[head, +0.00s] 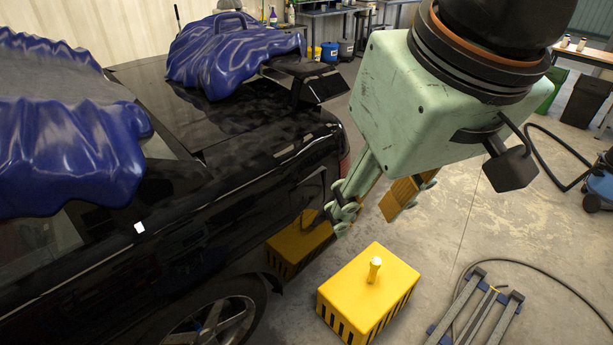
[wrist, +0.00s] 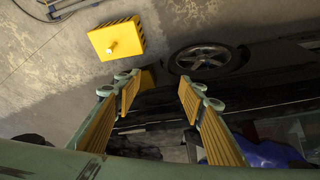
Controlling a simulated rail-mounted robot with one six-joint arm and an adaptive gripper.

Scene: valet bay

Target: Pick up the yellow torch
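The yellow torch (head: 375,268) is a small pale-yellow cylinder standing upright on top of a yellow box (head: 340,306) with black stripes along its lower sides. In the wrist view the torch (wrist: 111,48) and the box (wrist: 121,32) are at the upper left, beyond the fingertips. My gripper (head: 368,212) is open and empty, above and behind the box in the head view, close to the car's side. In the wrist view my gripper (wrist: 158,82) has its two fingers wide apart, with floor and the car between them. The torch is apart from both fingers.
A glossy black car (head: 235,155) with blue covers (head: 228,60) stands left of my gripper and reflects the box. A trestle-like frame (head: 478,308) and a dark hose (head: 545,272) lie on the floor at the right. Concrete floor is clear between box and frame.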

